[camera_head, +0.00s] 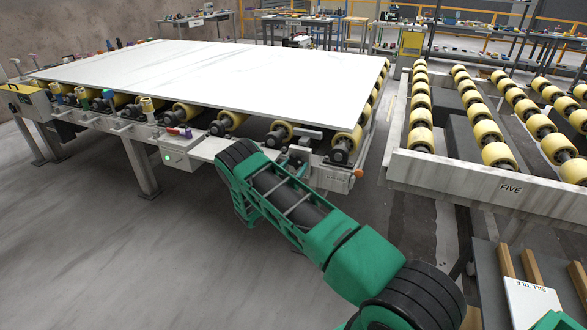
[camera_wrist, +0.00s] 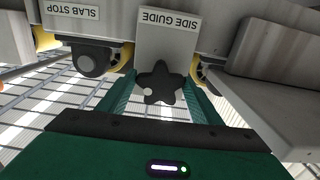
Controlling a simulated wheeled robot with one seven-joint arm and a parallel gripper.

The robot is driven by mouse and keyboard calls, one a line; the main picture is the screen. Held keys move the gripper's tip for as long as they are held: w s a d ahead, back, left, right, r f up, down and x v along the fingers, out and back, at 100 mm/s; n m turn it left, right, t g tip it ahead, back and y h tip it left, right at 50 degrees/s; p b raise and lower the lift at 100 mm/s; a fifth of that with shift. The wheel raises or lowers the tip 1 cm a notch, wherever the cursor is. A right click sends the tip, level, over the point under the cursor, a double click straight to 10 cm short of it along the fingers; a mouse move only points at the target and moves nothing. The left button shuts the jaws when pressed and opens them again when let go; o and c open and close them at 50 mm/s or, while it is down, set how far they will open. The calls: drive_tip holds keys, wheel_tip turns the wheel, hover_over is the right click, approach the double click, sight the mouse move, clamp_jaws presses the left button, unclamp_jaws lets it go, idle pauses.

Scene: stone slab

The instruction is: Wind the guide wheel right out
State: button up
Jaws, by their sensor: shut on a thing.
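The guide wheel (camera_wrist: 158,84) is a dark, star-shaped hand knob in the middle of the wrist view, just by a grey plate marked SIDE GUIDE (camera_wrist: 167,40), whose lettering appears upside down. My gripper (camera_wrist: 160,92) has a green finger on each side of the knob and is shut on it. In the head view my green arm reaches to the front edge of the roller table (camera_head: 205,147) and hides the knob and my fingertips. A large white slab (camera_head: 220,72) lies flat on the table's yellow rollers.
A plate marked SLAB STOP (camera_wrist: 88,13) with a dark round part (camera_wrist: 92,62) sits left of the knob in the wrist view. A grey block (camera_wrist: 265,95) is close on the right. A second roller table marked FIVE (camera_head: 510,188) stands right. Floor (camera_head: 90,250) at front left is clear.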

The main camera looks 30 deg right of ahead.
drive_tip(key=shift+w+a+n, duration=0.1)
drive_tip(key=shift+a+n, duration=0.05)
drive_tip(key=shift+n, duration=0.15)
drive_tip(key=n, duration=0.6)
drive_tip(key=shift+r+n, duration=0.15)
drive_tip(key=shift+n, duration=0.15)
drive_tip(key=n, duration=0.5)
drive_tip(key=shift+n, duration=0.3)
drive_tip(key=shift+s, duration=0.2)
drive_tip(key=o, duration=1)
drive_tip(key=shift+o, duration=0.2)
drive_tip(key=shift+d, duration=0.2)
